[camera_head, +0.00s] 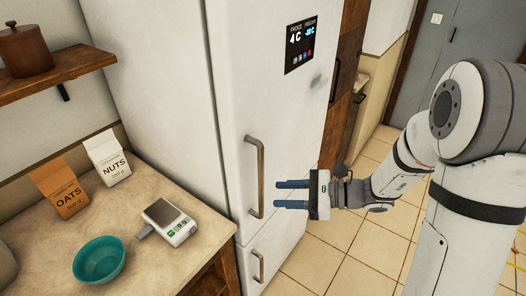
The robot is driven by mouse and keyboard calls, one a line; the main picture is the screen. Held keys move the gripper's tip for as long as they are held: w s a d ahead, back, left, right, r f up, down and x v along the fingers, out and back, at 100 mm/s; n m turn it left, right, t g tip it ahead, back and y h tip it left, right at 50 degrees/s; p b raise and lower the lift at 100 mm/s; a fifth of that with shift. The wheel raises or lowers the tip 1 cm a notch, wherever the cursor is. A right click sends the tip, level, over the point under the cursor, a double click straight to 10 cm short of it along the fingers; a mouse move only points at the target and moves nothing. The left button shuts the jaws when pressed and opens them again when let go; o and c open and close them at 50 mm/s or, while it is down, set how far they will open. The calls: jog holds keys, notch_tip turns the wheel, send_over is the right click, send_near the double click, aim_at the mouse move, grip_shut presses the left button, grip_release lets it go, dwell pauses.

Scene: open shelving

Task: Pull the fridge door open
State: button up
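The white fridge (230,110) stands in the middle, and its upper door (285,130) looks closed. A long vertical bronze handle (261,180) is on the door's left side. A dark display panel (300,44) sits near the door's top. My gripper (277,194) comes in from the right, with its two blue fingers pointing left at the handle's lower half. The fingers are apart, one above the other, with nothing seen between them. Their tips appear close to the handle, a little to its right; I cannot tell whether they touch it.
A lower drawer handle (258,267) sticks out below. Tiled floor (345,255) on the right is clear around my arm.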

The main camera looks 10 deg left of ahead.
aim_at(261, 169)
jog(key=w+a+m+t+p, duration=0.1)
jog(key=w+a, duration=0.1)
jog(key=w+a+m+t+y+p, duration=0.1)
jog(key=w+a+m, duration=0.1)
jog(key=w+a, duration=0.1)
jog(key=w+a+f+m+t+p, duration=0.1)
jog(key=w+a+m+t, duration=0.1)
jog(key=a, duration=0.1)
jog(key=shift+w+a+y, duration=0.2)
jog(key=shift+w+y, duration=0.15)
jog(key=shift+y, duration=0.05)
jog(key=shift+c, duration=0.4)
jog(key=shift+r, duration=0.15)
grip_shut()
